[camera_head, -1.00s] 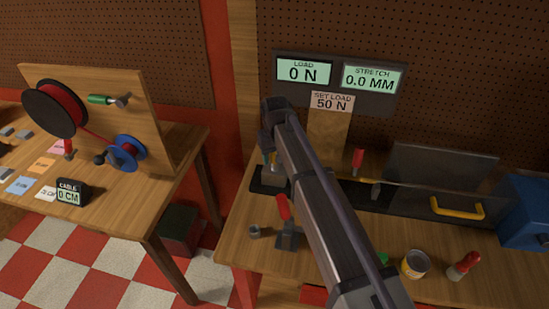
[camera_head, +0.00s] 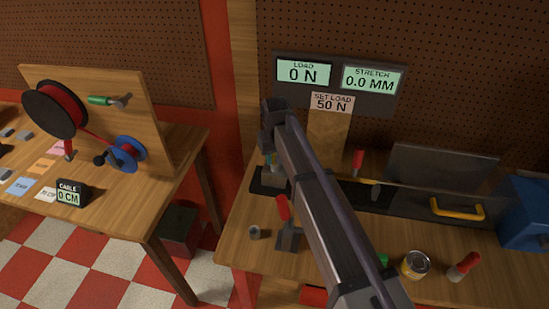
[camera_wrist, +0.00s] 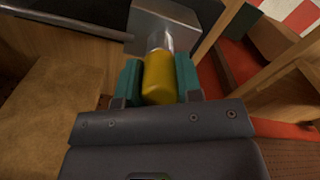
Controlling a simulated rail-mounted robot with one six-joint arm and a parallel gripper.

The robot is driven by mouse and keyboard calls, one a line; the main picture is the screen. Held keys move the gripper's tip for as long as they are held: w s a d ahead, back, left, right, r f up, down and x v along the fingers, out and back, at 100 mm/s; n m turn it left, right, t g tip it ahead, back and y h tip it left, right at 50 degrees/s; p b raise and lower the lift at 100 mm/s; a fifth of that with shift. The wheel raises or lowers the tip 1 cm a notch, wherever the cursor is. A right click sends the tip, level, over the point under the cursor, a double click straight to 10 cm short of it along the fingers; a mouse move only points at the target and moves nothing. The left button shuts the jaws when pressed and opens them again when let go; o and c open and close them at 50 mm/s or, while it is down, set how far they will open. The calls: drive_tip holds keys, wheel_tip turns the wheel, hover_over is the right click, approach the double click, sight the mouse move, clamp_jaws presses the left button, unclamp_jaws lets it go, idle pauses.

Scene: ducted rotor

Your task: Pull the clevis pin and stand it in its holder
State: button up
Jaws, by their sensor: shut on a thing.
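The clevis pin (camera_wrist: 158,76) has a yellow grip, and a short length of bright metal shaft shows beyond it in the wrist view. My gripper (camera_wrist: 157,78) is shut on the yellow grip, with one teal finger on each side. The shaft meets a grey metal block (camera_wrist: 168,22); how deep it sits inside cannot be seen. In the head view my gripper (camera_head: 270,159) is just above the same block (camera_head: 274,180), at the left end of the dark bench rig. A small grey cup (camera_head: 255,232), possibly the pin holder, stands on the bench in front.
A red-handled lever (camera_head: 284,210) stands close in front of the block. Another red handle (camera_head: 357,160), a yellow bar handle (camera_head: 457,209), a can (camera_head: 415,264) and a blue housing (camera_head: 526,212) lie to the right. The displays (camera_head: 337,75) read 0 N and 0.0 mm.

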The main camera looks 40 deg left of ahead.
drive_tip(key=shift+r+p, duration=0.5)
drive_tip(key=shift+r, duration=0.05)
drive_tip(key=shift+r, duration=0.15)
wheel_tip(320, 180, up, 5)
drive_tip(key=p, duration=0.5)
drive_tip(key=shift+f, duration=0.2)
drive_tip(key=shift+f, duration=0.15)
